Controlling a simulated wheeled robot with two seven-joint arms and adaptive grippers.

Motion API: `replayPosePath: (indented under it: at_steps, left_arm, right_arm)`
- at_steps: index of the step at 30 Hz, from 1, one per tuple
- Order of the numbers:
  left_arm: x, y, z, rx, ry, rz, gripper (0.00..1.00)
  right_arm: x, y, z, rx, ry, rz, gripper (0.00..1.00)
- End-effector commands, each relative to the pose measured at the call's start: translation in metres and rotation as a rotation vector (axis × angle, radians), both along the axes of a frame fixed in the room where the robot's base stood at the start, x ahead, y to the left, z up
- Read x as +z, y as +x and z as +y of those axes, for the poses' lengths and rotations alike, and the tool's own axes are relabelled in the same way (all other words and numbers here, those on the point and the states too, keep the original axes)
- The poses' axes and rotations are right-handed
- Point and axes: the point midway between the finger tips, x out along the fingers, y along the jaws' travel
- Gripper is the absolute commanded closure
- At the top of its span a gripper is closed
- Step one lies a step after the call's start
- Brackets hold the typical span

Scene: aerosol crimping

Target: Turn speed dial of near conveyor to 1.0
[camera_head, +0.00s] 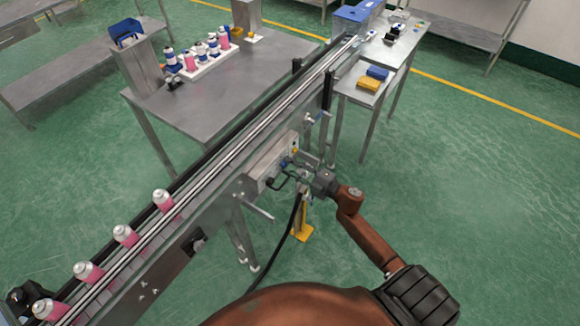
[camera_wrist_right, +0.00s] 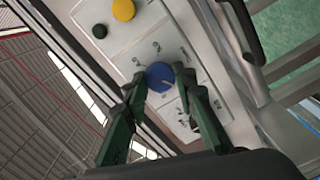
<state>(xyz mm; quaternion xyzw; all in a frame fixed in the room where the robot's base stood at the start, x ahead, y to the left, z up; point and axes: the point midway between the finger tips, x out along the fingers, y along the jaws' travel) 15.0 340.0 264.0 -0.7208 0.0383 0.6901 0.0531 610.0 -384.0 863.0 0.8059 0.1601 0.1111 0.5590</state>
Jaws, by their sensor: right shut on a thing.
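The near conveyor (camera_head: 215,180) runs diagonally from the lower left to the upper right in the head view. Its control panel (camera_head: 270,163) is on the side facing me. The blue round speed dial (camera_wrist_right: 160,77) is on the panel, with printed marks around it too small to read. My right gripper (camera_wrist_right: 156,84) is shut on the dial, one finger on each side of it. In the head view my right gripper (camera_head: 295,170) reaches the panel from the right, and its fingers partly cover the dial. My left gripper is not in view.
A yellow button (camera_wrist_right: 123,9) and a small dark button (camera_wrist_right: 100,31) sit on the panel near the dial. Several pink cans (camera_head: 163,200) stand on the conveyor. A steel table (camera_head: 215,95) is behind it. Green floor at the right is clear.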

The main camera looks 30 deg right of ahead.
Motion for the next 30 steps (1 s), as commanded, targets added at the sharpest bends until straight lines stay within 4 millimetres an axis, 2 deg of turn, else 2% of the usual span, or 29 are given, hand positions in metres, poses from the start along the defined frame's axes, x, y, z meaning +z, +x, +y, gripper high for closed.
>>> replayPosePath:
  at_steps: [1, 2, 9, 17, 20, 23, 30]
  left_arm:
    - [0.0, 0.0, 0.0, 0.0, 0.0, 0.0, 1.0]
    - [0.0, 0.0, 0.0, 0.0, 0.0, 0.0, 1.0]
    - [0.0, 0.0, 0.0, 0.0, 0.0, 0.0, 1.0]
    - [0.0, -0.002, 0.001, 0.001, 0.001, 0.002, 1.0]
    - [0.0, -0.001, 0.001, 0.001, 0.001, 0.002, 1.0]
    - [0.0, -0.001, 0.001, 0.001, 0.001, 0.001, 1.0]
    - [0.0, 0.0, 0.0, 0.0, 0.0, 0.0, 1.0]
  right_arm:
    - [-0.001, 0.0, 0.0, 0.0, -0.003, 0.001, 0.99]
    - [-0.001, 0.0, 0.0, 0.0, -0.002, 0.002, 0.73]
    - [-0.001, 0.0, 0.0, 0.0, 0.0, 0.001, 0.57]
    - [0.0, -0.001, 0.0, 0.0, 0.0, 0.001, 0.57]
    - [-0.001, -0.007, -0.003, -0.001, 0.0, 0.003, 0.57]
    - [-0.001, -0.019, -0.009, -0.002, -0.001, 0.003, 0.57]
    - [-0.001, -0.066, -0.028, -0.002, -0.001, 0.004, 0.57]
